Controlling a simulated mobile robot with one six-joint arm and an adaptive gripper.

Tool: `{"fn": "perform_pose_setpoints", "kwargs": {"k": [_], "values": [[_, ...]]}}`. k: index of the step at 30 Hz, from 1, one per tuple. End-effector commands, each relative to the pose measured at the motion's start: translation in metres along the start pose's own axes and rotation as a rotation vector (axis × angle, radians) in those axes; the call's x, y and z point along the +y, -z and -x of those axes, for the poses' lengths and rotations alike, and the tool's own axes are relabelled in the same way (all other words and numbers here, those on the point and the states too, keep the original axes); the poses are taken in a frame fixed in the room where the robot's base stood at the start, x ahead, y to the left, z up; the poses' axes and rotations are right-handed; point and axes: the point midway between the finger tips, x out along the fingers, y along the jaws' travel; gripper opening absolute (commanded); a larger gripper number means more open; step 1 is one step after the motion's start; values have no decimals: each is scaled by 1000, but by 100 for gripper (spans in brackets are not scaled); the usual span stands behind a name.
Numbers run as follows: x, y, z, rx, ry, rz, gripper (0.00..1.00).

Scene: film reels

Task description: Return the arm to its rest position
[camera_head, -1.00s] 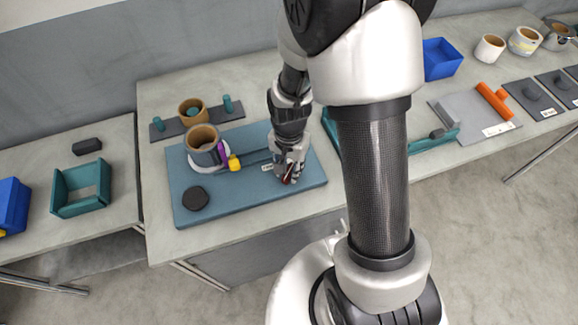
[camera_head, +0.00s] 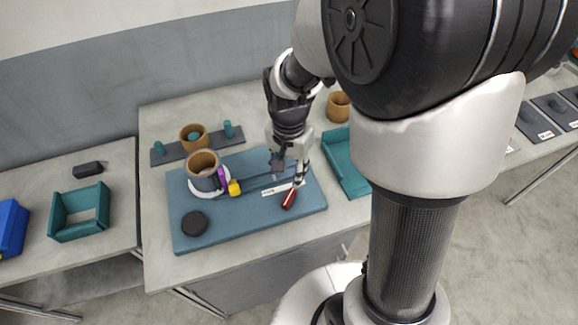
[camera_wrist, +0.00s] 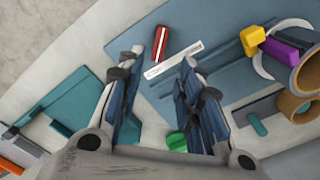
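My gripper (camera_head: 288,176) is open above the right part of the blue board (camera_head: 240,215). In the wrist view, my gripper (camera_wrist: 163,58) has its two fingers spread apart with nothing held between them. A small red-handled object (camera_head: 289,198) lies on the board just in front of the fingertips, apart from them. The red object (camera_wrist: 160,42) also shows beyond the fingertips in the wrist view, beside a white label strip (camera_wrist: 172,60). My arm reaches out over the table and hides much of the right side in the head view.
On the board are a reel-like cup (camera_head: 203,170) with purple and yellow parts and a black disc (camera_head: 194,224). A grey peg strip (camera_head: 170,153) lies behind. A teal tray (camera_head: 345,165) and a tan cup (camera_head: 338,106) stand right of my gripper.

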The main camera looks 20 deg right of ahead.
Motion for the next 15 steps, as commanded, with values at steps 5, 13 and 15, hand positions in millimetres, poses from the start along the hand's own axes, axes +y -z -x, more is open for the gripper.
{"fn": "perform_pose_setpoints", "kwargs": {"k": [5, 13, 15], "values": [[0, 0, 13, 0, 0, 0, 33], [0, 0, 14, -1, -1, 0, 33], [0, 0, 14, -1, -1, 0, 33]]}}
